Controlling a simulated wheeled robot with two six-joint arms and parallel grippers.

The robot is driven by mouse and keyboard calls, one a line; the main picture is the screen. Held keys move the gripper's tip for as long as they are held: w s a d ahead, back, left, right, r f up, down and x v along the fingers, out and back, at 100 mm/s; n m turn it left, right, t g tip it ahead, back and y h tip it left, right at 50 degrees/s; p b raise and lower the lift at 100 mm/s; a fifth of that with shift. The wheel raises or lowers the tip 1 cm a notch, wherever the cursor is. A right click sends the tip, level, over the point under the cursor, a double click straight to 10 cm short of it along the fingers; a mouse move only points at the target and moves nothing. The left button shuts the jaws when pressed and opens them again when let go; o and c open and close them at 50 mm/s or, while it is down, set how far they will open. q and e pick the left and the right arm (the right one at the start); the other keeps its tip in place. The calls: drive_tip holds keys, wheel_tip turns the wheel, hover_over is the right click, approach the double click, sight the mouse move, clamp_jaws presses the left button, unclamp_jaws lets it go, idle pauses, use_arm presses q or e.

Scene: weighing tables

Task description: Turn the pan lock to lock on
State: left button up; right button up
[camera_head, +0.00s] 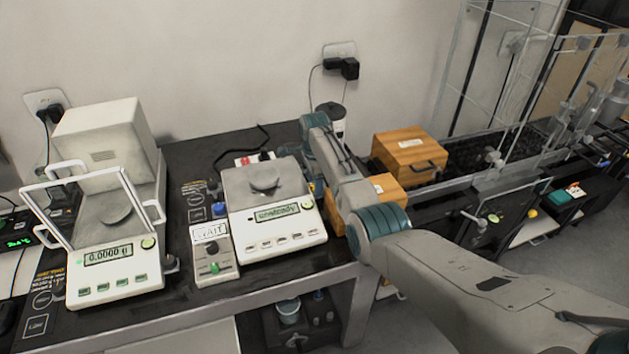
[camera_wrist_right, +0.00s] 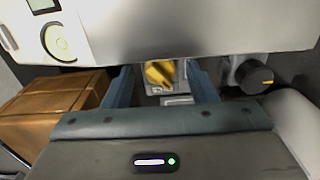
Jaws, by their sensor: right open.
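The right-hand balance (camera_head: 265,180) is white with a grey pan and a display that reads "unsteady". In the right wrist view its side (camera_wrist_right: 200,30) fills the top. A yellow knob (camera_wrist_right: 158,73), likely the pan lock, sits low on that side on a pale plate; its marking is too small to read. My right gripper (camera_wrist_right: 163,84) is open, with one blue-grey finger on each side of the knob; I cannot tell whether they touch it. In the head view my right gripper (camera_head: 311,165) is at the balance's right side, largely hidden. My left gripper is out of view.
A black knob (camera_wrist_right: 254,76) with a yellow mark is right of the yellow knob. Wooden boxes (camera_head: 410,150) stand close to my right arm. A second balance (camera_head: 112,235) with a glass shield stands left. A small control box (camera_head: 212,252) adjoins the right-hand balance.

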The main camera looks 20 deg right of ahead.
drive_tip(key=c, duration=1)
drive_tip(key=shift+r+n+p, duration=0.15)
drive_tip(key=shift+n+p, duration=0.75)
drive_tip(key=shift+n, duration=0.7)
drive_tip(key=o, duration=1)
